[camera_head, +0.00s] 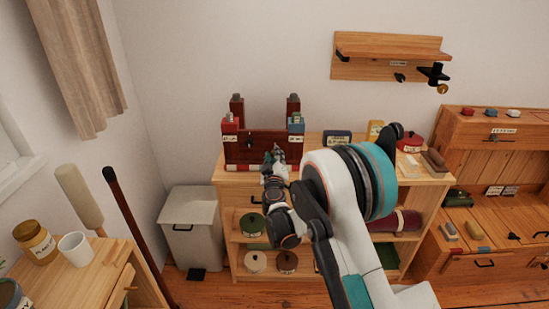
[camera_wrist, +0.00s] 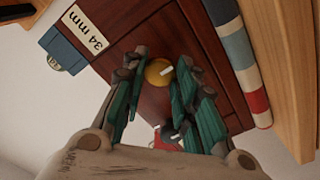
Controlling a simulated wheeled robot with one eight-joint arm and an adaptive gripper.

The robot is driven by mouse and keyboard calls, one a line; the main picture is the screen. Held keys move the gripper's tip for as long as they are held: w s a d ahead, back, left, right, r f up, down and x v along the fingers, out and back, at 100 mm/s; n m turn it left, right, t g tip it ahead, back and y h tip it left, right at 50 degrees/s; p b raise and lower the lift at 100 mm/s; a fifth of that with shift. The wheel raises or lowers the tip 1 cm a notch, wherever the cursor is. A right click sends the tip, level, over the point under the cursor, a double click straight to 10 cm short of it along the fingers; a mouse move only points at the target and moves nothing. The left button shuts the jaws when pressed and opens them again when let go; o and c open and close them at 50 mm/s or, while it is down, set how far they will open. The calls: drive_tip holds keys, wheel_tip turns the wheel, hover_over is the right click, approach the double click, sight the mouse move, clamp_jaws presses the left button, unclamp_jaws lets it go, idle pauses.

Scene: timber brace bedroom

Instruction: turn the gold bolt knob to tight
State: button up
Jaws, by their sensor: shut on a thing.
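The gold bolt knob (camera_wrist: 158,71) shows in the wrist view as a round ball with a white mark, on a dark red-brown wooden board. My gripper (camera_wrist: 161,82) has its green-padded fingers on both sides of the knob and is shut on it. In the head view, my gripper (camera_head: 275,153) is at the front of the dark red wooden frame (camera_head: 245,152) on the shelf unit, and it hides the gold knob there. A label reading "34 mm" (camera_wrist: 85,28) is at the upper left of the wrist view.
A red part with a white mark (camera_wrist: 168,134) shows low between the fingers. A striped blue, white and red bar (camera_wrist: 238,60) runs along the board's right side. The shelf top holds a dark blue box (camera_head: 337,138) and a red lidded pot (camera_head: 410,142) to the right.

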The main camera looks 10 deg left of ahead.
drive_tip(key=o, duration=1.1)
drive_tip(key=v, duration=1.2)
drive_tip(key=shift+f, duration=0.1)
